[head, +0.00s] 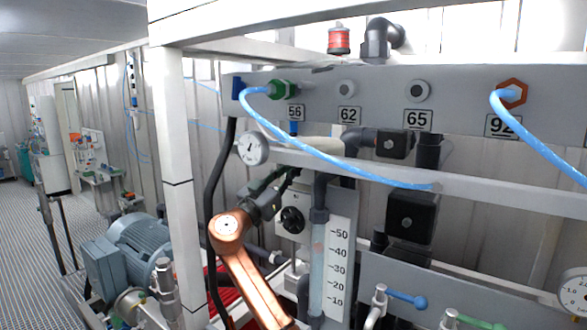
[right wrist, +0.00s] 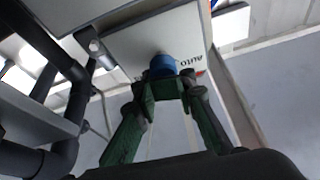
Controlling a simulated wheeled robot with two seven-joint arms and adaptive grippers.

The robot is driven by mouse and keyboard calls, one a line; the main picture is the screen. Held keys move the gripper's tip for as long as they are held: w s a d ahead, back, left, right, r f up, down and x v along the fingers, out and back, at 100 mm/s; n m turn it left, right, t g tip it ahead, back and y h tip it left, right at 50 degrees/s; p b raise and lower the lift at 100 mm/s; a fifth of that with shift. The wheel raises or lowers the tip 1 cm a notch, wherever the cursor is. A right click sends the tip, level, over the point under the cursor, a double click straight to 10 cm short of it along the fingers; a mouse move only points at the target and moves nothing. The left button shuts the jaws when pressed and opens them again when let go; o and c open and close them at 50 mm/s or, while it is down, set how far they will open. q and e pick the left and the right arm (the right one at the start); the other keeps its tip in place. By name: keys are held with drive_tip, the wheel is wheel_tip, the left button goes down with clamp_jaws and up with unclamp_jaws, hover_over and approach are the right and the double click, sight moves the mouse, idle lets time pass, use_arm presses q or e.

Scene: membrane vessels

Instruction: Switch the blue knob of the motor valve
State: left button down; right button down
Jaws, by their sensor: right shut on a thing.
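The blue knob (right wrist: 162,65) sits on a pale box (right wrist: 165,35) of the motor valve in the right wrist view, with dark lettering beside it. The green fingers of my right gripper (right wrist: 163,87) are closed around the knob from both sides and hide part of it. In the head view my right gripper (head: 280,183) reaches up from the copper-coloured arm link, close to a pale box with a black round handle (head: 292,219). The blue knob cannot be made out in the head view. My left gripper is in neither view.
A panel (head: 380,97) with numbered ports and blue hoses (head: 330,160) crosses above the arm. A pressure gauge (head: 249,148), a scaled flow tube (head: 317,270) and a black hose (head: 215,190) are near the arm. A white post (head: 178,160) stands left of it.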

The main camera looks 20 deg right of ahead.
drive_tip(key=shift+w+d+f, duration=0.1)
drive_tip(key=shift+w+f, duration=0.15)
drive_tip(key=shift+w, duration=0.05)
drive_tip(key=c, duration=2.3)
unclamp_jaws()
drive_tip(key=shift+c, duration=0.2)
drive_tip(key=o, duration=0.3)
drive_tip(key=shift+w+f, duration=0.25)
drive_tip(key=shift+w, duration=0.2)
drive_tip(key=o, duration=0.3)
drive_tip(key=shift+o, duration=0.3)
drive_tip(key=shift+s+r, duration=0.1)
drive_tip(key=shift+r, duration=0.05)
drive_tip(key=b+v, duration=0.4)
drive_tip(key=v, duration=0.5)
drive_tip(key=shift+s, duration=0.3)
